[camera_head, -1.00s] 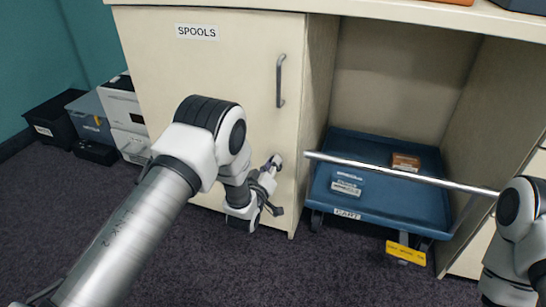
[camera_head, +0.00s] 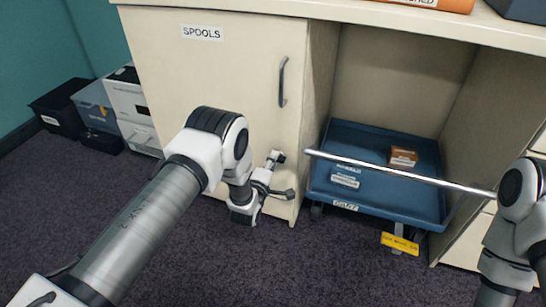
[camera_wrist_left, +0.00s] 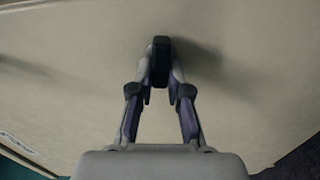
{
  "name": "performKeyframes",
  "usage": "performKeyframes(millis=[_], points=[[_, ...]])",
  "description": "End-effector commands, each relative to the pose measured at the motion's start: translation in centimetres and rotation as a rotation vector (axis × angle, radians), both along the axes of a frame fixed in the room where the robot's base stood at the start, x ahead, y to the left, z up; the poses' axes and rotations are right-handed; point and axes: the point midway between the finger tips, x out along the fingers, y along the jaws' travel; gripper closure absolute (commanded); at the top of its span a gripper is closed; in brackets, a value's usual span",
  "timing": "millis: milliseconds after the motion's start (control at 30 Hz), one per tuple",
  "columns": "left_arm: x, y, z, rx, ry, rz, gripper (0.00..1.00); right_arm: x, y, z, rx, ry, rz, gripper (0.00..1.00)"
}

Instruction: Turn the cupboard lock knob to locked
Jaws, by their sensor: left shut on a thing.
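The cream cupboard door (camera_head: 215,75) is labelled SPOOLS. Its dark lock knob (camera_wrist_left: 160,62) shows upright between the fingertips in the left wrist view. My left gripper (camera_head: 280,175) is low on the door, near its right edge, and shut on the knob. It also shows in the left wrist view (camera_wrist_left: 160,80), with a finger on each side of the knob. In the head view the gripper hides the knob, and I cannot read any lock marking. My right arm (camera_head: 508,235) is at the right edge, its gripper out of the picture.
A grey vertical door handle (camera_head: 282,82) is above the gripper. A blue cart (camera_head: 385,205) with a silver push bar (camera_head: 400,175) stands in the recess to the right. Boxes (camera_head: 130,110) stand left of the cupboard. The dark carpet in front is open.

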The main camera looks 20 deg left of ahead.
Motion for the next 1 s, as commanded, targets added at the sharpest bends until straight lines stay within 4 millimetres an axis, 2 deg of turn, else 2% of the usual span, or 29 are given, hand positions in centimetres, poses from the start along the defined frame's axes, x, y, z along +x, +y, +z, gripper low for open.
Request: performKeyframes(millis=[300,733,767,800,1000], points=[[-0.03,0.00,-0.14,-0.089,0.004,0.000,1.00,0.00,0.00,0.51,0.000,0.000,0.000,1.00],[-0.03,0.01,-0.19,-0.097,0.005,0.000,1.00,0.00,0.00,0.50,0.000,0.000,0.000,1.00],[-0.03,0.01,-0.19,-0.097,0.005,0.000,0.73,0.00,0.00,0.50,0.000,0.000,0.000,1.00],[-0.03,0.01,-0.19,-0.097,0.004,0.000,0.59,0.00,0.00,0.50,0.000,0.000,0.000,1.00],[-0.01,0.00,-0.15,-0.097,0.004,0.000,0.58,0.00,0.00,0.51,0.000,0.000,0.000,1.00]])
